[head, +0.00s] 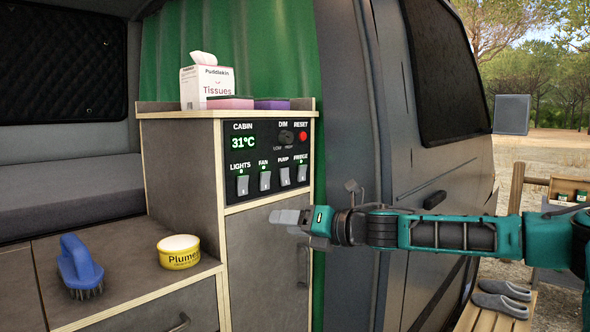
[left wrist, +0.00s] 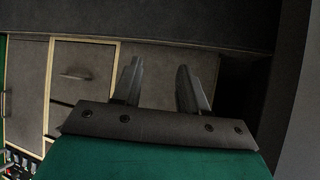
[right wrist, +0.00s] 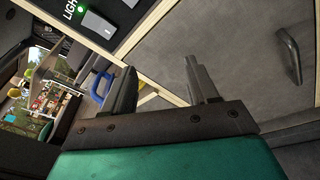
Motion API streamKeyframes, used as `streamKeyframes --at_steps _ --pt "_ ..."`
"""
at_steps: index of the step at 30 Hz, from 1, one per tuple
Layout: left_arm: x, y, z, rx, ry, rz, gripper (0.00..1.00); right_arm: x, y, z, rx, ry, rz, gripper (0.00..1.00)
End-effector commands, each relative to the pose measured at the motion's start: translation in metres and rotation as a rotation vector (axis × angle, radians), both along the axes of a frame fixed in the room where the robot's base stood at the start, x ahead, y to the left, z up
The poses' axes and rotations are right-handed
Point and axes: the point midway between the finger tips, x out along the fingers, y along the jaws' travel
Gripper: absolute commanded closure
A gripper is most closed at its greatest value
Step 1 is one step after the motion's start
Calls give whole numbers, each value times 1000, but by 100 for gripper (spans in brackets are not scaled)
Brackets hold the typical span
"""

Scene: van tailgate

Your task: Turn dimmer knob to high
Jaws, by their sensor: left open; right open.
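The dimmer knob (head: 286,137) is a small black knob under the DIM label on the black control panel (head: 240,160), with LOW and HIGH marked below it. Its exact pointing is too small to tell. My right gripper (head: 290,217) is in front of the cabinet, below the panel and apart from it. In the right wrist view its two fingers (right wrist: 163,88) are open and empty, with a switch of the panel at the top. My left gripper is outside the head view; the left wrist view shows its fingers (left wrist: 159,85) apart and empty before grey cabinet fronts.
A tissue box (head: 207,85) stands on the ledge above the panel. A row of rocker switches (head: 265,180) and a red reset button (head: 302,135) are near the knob. A blue brush (head: 78,265) and a yellow tin (head: 179,252) sit on the lower counter. The space before the panel is clear.

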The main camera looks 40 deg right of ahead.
Motion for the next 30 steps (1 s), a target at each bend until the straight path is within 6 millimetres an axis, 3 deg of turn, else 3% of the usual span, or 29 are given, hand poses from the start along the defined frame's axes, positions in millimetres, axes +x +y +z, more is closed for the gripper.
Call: streamKeyframes --at_steps 1,3,6,10,17,30 --pt "1 0 -3 -2 -2 0 57 -6 -17 30 -107 -50 -17 41" --pt "2 -1 -3 -3 -3 -1 57 -16 -36 66 -240 -105 -39 41" --pt "3 -2 -3 -6 -6 -3 57 -34 -57 110 -397 -168 -72 41" --pt "3 -3 -4 -6 -6 -5 57 -54 -73 147 -531 -219 -108 41" --pt "3 -3 -1 -3 -5 -10 57 -59 -80 165 -594 -239 -125 41" --pt "1 5 8 15 -8 -1 57 -15 -76 164 -589 -236 -123 41"
